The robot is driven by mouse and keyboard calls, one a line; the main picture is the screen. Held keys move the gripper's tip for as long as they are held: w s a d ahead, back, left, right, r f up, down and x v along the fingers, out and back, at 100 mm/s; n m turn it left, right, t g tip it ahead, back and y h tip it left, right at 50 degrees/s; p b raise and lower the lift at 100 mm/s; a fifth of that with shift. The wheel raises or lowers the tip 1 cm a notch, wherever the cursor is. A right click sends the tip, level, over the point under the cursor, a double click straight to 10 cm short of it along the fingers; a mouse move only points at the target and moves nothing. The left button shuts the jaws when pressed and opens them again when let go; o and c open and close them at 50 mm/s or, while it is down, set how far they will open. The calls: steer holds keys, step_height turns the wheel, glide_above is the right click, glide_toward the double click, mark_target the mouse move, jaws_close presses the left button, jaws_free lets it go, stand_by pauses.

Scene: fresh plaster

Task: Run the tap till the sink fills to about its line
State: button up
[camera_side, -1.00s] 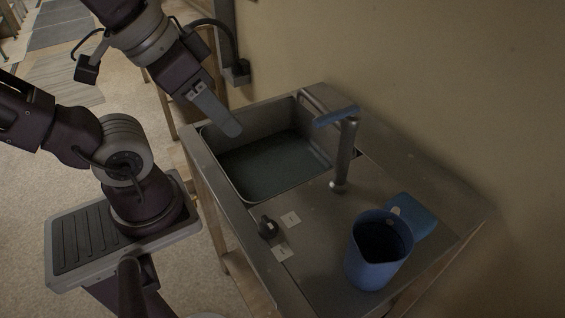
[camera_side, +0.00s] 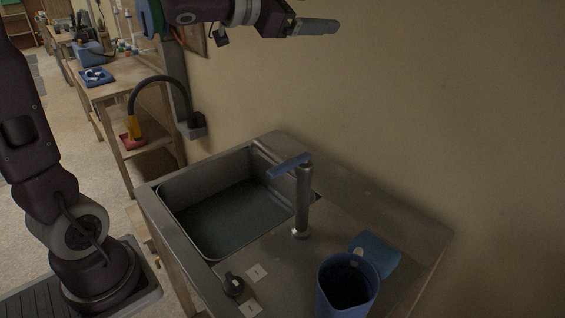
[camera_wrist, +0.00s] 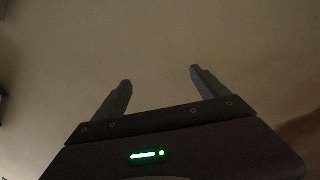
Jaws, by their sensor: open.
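The sink (camera_side: 172,207) is a grey metal basin set in a steel counter. Its bottom looks dark and smooth, like standing water, but I cannot make out a fill line or the exact level. The tap (camera_side: 303,205) stands at the basin's right side, with a blue lever (camera_side: 289,166) on top. I cannot tell whether water runs from it. My gripper (camera_side: 318,27) is high above the sink, in front of the wall and clear of the tap. In the wrist view its two fingers (camera_wrist: 158,80) are spread apart with nothing between them.
A blue jug (camera_side: 346,290) stands on the counter at right front, with a blue item (camera_side: 375,254) behind it. A black knob (camera_side: 233,285) sits beside white labels (camera_side: 256,273) in front of the sink. The wall (camera_side: 430,110) is close behind the counter.

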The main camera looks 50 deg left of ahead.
steer(key=s+d+f+m+g+h, duration=0.2)
steer(key=d+f+m+g+h, duration=0.45)
steer(key=h, duration=0.65)
steer(key=s+a+f+m+g+h, duration=0.45)
steer(key=s+f+g, duration=0.25)
steer(key=s+g, duration=0.35)
glide_toward(283, 165)
steer(key=d, duration=0.3)
steer(key=shift+y, duration=0.45)
steer(key=d, duration=0.6)
steer(key=shift+d+r, duration=0.3)
steer(key=shift+d, duration=0.25)
jaws_close()
